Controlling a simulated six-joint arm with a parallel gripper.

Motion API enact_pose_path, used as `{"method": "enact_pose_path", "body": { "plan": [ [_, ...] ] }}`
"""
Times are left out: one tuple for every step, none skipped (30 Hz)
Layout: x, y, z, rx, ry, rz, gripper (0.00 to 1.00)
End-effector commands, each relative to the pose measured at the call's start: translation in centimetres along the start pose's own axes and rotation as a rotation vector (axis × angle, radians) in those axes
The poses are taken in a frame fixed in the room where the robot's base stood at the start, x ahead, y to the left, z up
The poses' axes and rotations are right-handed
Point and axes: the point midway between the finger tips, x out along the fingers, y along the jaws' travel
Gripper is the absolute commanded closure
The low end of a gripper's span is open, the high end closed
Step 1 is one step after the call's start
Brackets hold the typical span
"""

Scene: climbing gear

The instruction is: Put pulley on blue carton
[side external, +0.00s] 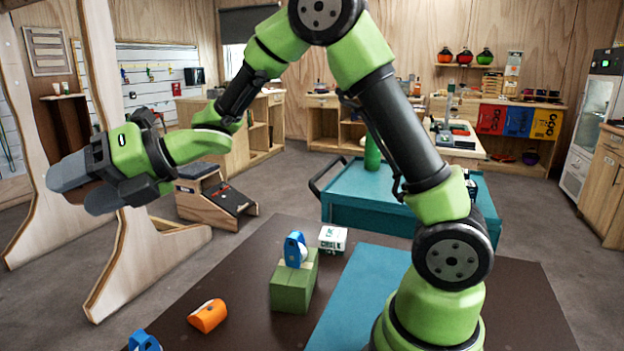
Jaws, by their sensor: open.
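A blue pulley-like piece (296,249) with a white part stands on top of a green carton (292,287) on the dark table. A second blue piece (143,342) is cut off by the lower edge of the side view, so I cannot tell whether it is a pulley. The carton I see is green; no blue carton shows in this view. My gripper (72,196) is open and empty, raised high at the far left, well away from the carton and the pieces.
An orange piece (207,315) lies on the table (245,330) left of the carton. A white chalk box (333,239) stands just behind the carton. A blue mat (350,305) lies to the right. A teal cart (350,208) stands behind the table.

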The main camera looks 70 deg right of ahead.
Motion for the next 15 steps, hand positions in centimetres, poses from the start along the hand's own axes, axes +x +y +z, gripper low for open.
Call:
{"method": "enact_pose_path", "body": {
  "plan": [
    [-2.2,0.8,2.1,0.174,-0.123,-0.071,0.42],
    [-3.5,1.0,3.1,0.3,-0.199,-0.111,0.42],
    [-5.5,1.1,4.0,0.472,-0.3,-0.153,0.42],
    [-7.0,1.1,4.5,0.606,-0.374,-0.177,0.42],
    [-8.7,1.1,4.7,0.742,-0.445,-0.196,0.42],
    [-10.8,1.1,4.7,0.929,-0.539,-0.212,0.42],
    [-12.4,1.0,4.3,1.072,-0.606,-0.217,0.42],
    [-14.0,1.0,3.8,1.216,-0.669,-0.219,0.42],
    [-16.0,0.9,2.7,1.412,-0.748,-0.216,0.42],
    [-17.4,0.8,1.7,1.559,-0.802,-0.21,0.42],
    [-18.6,0.8,0.5,1.706,-0.85,-0.203,0.42],
    [-20.1,0.8,-1.2,1.896,-0.906,-0.192,0.42],
    [-21.0,0.8,-2.6,2.032,-0.94,-0.185,0.42],
    [-21.8,0.9,-4.0,2.163,-0.969,-0.179,0.42],
    [-22.6,1.1,-5.7,2.322,-1.0,-0.175,0.42]
  ]
}}
